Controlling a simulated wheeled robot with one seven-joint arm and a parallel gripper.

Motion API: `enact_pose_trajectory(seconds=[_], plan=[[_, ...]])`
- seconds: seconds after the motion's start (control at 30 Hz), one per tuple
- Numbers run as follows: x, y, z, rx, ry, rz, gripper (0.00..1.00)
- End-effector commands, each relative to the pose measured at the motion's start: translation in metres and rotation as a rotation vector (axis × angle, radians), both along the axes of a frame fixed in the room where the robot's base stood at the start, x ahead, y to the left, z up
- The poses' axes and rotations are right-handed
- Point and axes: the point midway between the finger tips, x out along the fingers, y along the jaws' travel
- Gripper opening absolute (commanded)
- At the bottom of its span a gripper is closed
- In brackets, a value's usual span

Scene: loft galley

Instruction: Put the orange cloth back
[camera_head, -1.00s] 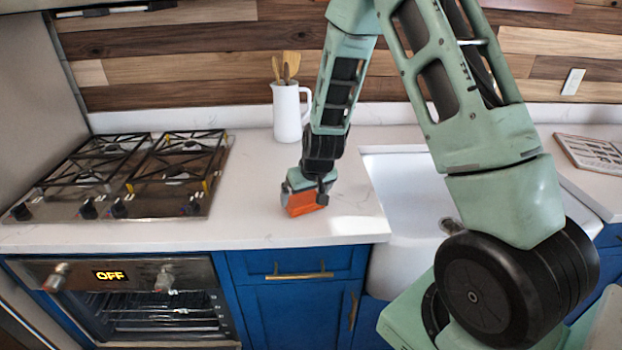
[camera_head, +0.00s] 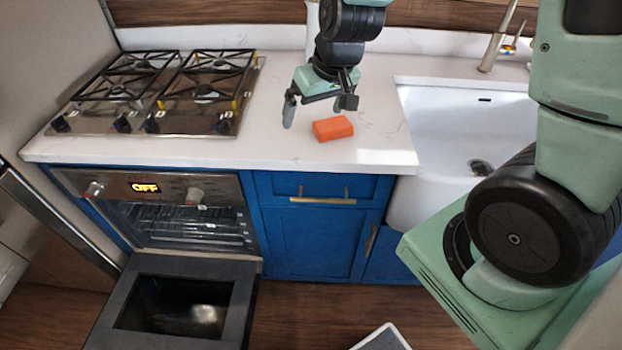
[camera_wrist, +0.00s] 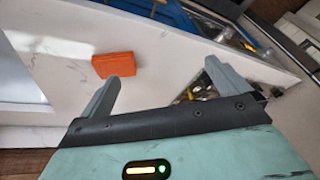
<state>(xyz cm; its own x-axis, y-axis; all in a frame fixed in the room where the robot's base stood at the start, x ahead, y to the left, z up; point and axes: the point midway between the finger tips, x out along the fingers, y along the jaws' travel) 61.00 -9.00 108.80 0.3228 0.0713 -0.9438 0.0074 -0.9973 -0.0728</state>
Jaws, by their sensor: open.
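The orange cloth (camera_head: 333,128), a compact block shape, lies on the white counter (camera_head: 250,150) between the stove and the sink, near the front edge. My gripper (camera_head: 318,106) is open and empty, just above and behind the cloth, with its fingers apart from it. In the wrist view the cloth (camera_wrist: 114,65) lies beyond the tip of the left finger, outside the gap between the fingers of my gripper (camera_wrist: 166,72).
A gas stove (camera_head: 160,90) is on the left of the counter and a white sink (camera_head: 465,125) on the right, with a tap (camera_head: 497,45). The oven door (camera_head: 180,300) hangs open low in front. A blue drawer (camera_head: 320,187) below the counter is shut.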

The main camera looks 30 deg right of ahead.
Motion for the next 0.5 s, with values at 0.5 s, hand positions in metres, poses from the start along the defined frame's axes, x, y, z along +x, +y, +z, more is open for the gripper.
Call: enact_pose_trajectory(seconds=[0.5], plan=[[-0.221, 0.153, 0.046, -0.131, 0.274, 0.684, 1.0]])
